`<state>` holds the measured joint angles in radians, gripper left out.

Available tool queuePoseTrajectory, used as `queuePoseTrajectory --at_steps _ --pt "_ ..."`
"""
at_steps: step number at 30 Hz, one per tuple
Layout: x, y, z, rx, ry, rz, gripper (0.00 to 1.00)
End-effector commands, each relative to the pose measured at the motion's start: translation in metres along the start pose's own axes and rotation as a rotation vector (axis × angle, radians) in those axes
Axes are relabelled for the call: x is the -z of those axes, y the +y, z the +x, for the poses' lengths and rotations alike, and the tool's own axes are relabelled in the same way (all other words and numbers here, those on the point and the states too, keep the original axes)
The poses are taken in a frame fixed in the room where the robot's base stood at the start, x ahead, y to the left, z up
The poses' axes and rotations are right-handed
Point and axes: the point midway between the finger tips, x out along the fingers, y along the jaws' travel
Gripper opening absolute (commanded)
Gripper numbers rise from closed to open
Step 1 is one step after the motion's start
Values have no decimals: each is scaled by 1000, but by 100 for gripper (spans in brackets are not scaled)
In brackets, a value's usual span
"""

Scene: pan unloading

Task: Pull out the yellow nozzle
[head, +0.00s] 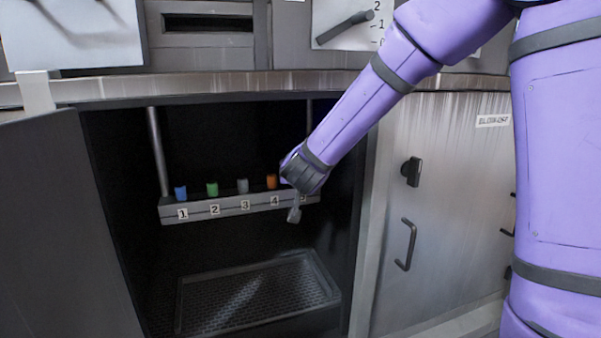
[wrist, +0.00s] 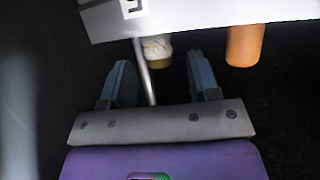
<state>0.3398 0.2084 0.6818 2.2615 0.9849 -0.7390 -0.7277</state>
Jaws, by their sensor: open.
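The yellow nozzle (wrist: 157,52) shows in the wrist view as a pale piece with a yellow end, beside the numbered rail (wrist: 200,15). In the head view it is hidden behind my wrist, near position 5 at the right end of the rail (head: 228,207). My gripper (wrist: 162,80) is open and empty. Its two fingers lie on either side of the nozzle's line in the wrist view, with the nozzle beyond the fingertips and a visible gap between. In the head view my gripper (head: 294,212) is in front of the rail's right end.
An orange nozzle (wrist: 245,45) is the nearest neighbour. Grey (head: 243,186), green (head: 212,189) and blue (head: 180,192) nozzles stand further left. A thin metal rod (wrist: 145,72) runs near the yellow nozzle. A perforated tray (head: 250,292) lies below; an open door (head: 60,230) is at left.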

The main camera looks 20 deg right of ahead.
Motion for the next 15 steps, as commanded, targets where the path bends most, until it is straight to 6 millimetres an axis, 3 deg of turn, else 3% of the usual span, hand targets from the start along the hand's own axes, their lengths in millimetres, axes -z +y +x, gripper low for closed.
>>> queuePoseTrajectory --at_steps 6,15 --pt "0 0 19 -1 -1 1 56" --pt "0 0 23 0 1 0 56"
